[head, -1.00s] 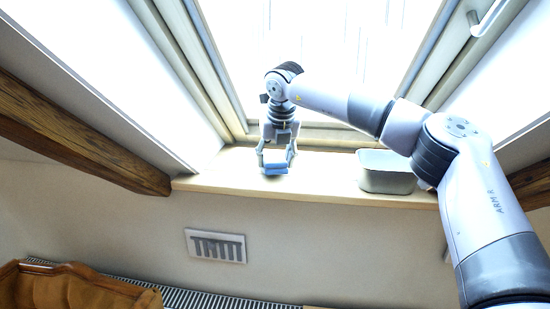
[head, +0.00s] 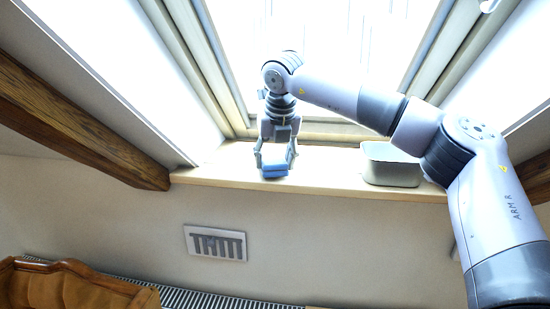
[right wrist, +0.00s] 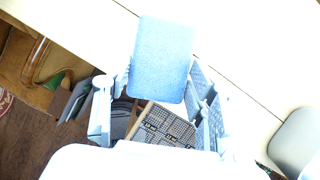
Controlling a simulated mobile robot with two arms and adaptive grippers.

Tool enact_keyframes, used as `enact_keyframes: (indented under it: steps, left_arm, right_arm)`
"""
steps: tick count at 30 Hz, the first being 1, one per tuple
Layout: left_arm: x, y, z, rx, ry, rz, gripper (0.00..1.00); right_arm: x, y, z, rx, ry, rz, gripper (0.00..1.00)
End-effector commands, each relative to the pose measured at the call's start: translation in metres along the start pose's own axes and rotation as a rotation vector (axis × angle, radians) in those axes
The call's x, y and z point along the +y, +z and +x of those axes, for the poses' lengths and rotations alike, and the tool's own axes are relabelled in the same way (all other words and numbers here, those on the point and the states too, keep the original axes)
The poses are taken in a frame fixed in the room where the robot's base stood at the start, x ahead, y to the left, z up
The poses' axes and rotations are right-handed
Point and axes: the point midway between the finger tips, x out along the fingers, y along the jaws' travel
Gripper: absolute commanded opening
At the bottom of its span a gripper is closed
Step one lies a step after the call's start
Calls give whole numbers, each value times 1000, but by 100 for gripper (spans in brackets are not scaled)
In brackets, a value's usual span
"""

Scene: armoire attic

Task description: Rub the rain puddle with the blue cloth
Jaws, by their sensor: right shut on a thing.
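The blue cloth (head: 275,171) is a small folded pad at the tip of my right gripper (head: 275,160), over the window sill's front edge. In the right wrist view the cloth (right wrist: 162,60) lies over the pale sill, and my gripper's fingers stand on either side of its near end. The right gripper is shut on the cloth. I cannot tell if the cloth touches the sill. No rain puddle can be made out on the bright sill. My left gripper is not in view.
A pale grey open bin (head: 391,172) stands on the sill (head: 325,172) to the right of the cloth, with bare sill between. A wooden beam (head: 75,120) slopes down at the left.

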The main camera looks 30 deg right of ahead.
Motion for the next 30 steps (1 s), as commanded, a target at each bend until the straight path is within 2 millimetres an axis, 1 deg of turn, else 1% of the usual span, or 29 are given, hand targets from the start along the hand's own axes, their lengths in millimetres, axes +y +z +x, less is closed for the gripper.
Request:
enact_keyframes:
  steps: [1,15,18,26,30]
  left_arm:
    - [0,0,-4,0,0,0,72]
    - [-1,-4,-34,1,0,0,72]
    - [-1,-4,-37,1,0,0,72]
    - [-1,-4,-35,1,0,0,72]
    - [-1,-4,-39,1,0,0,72]
  right_arm:
    - [0,3,-6,-2,1,0,0]
    - [0,22,-52,-7,2,1,0]
    - [0,24,-56,-7,2,0,0]
    - [0,24,-55,-8,2,1,0]
    - [0,26,-60,-8,2,1,0]
